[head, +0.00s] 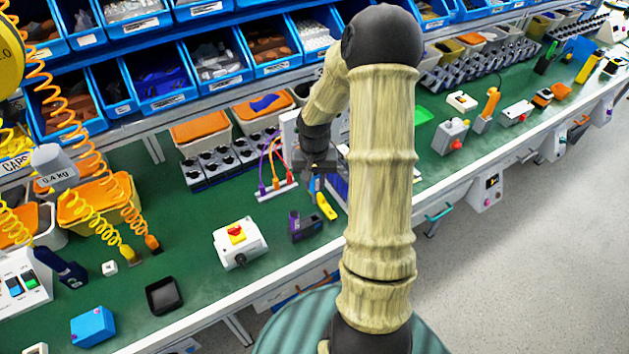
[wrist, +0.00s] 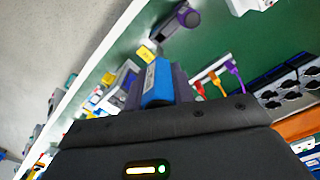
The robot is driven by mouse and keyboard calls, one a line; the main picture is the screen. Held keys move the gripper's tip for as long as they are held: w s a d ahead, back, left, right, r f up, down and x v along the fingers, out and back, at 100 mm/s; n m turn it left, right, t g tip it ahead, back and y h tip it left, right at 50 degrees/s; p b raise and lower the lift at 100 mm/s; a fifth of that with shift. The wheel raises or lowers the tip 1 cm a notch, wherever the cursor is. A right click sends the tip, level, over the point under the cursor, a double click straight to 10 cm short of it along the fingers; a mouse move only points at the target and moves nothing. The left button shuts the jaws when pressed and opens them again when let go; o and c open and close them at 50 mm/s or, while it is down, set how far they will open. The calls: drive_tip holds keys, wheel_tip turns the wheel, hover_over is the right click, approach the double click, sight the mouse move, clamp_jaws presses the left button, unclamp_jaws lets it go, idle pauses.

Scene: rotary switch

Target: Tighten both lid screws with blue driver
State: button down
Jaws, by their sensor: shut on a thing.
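The switch box (head: 240,250) is light grey with a red and yellow rotary knob (head: 236,233) on its lid. It sits near the front of the green bench; its lid screws are too small to make out. My gripper (head: 317,170) is above the bench, right of and behind the box, partly hidden by my arm. It is shut on the blue driver (head: 312,189). In the wrist view the driver's blue body (wrist: 157,82) shows between the dark fingers. Its tip is hidden in the wrist view and cannot be made out in the head view.
A cable block (head: 277,190) with purple and orange leads is behind. A black tray (head: 163,296) and blue box (head: 93,327) lie to the left. Bench around the box is mostly clear.

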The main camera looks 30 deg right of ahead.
drive_tip(key=shift+r+p, duration=1.35)
drive_tip(key=shift+r, duration=0.4)
drive_tip(key=shift+f, duration=0.1)
